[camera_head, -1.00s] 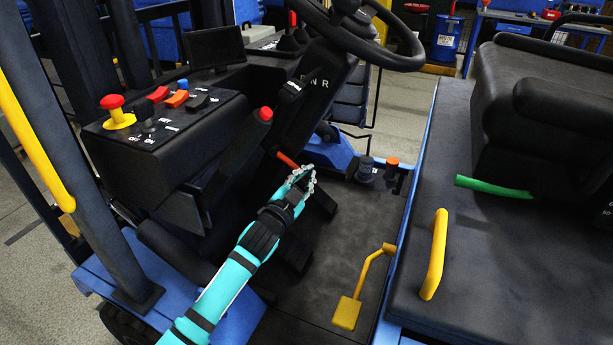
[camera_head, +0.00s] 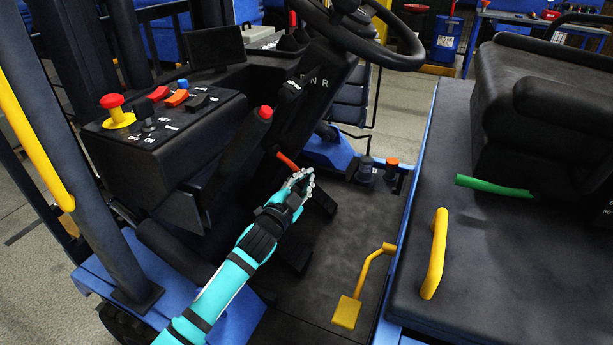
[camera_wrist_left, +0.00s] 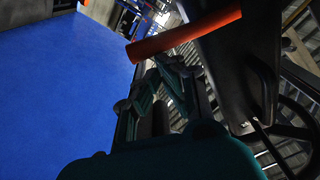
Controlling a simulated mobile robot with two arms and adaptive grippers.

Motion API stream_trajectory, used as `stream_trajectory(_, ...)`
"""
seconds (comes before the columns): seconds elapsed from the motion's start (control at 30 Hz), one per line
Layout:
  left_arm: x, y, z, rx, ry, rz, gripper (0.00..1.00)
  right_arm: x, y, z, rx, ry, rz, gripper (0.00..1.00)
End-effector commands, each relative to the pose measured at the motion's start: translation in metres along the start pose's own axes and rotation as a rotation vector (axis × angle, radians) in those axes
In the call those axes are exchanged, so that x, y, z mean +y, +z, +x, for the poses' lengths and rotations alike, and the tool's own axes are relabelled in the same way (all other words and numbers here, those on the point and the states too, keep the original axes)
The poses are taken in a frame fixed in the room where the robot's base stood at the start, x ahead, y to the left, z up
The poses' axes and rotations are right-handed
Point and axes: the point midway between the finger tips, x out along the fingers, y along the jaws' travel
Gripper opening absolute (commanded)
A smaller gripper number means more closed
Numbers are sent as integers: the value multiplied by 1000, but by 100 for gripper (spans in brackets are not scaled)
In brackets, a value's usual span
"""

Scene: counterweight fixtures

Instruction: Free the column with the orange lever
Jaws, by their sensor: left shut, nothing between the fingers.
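The orange lever (camera_head: 287,160) sticks out from the left side of the black steering column (camera_head: 308,98), below the steering wheel (camera_head: 365,40). In the left wrist view the orange lever (camera_wrist_left: 184,38) crosses the top, just beyond my fingertips. My left gripper (camera_head: 302,176) is just below and right of the lever in the head view. It is shut with nothing in it; the left wrist view also shows it (camera_wrist_left: 165,80). I cannot tell whether the fingers touch the lever. My right gripper is not in view.
A red-topped black lever (camera_head: 264,114) stands left of the column, next to the switch console (camera_head: 160,125). A yellow pedal (camera_head: 347,312) and a seat with a yellow handle (camera_head: 435,254) lie to the right. The floor plate (camera_head: 345,235) between is mostly clear.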

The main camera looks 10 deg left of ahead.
Motion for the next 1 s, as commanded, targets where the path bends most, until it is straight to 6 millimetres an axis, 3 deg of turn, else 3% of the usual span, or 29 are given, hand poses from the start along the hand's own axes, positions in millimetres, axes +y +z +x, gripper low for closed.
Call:
stream_trajectory(0.4,8,34,-3,-8,28,276,0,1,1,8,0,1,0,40)
stream_trajectory(1.0,0,78,-7,-4,67,712,0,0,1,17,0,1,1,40)
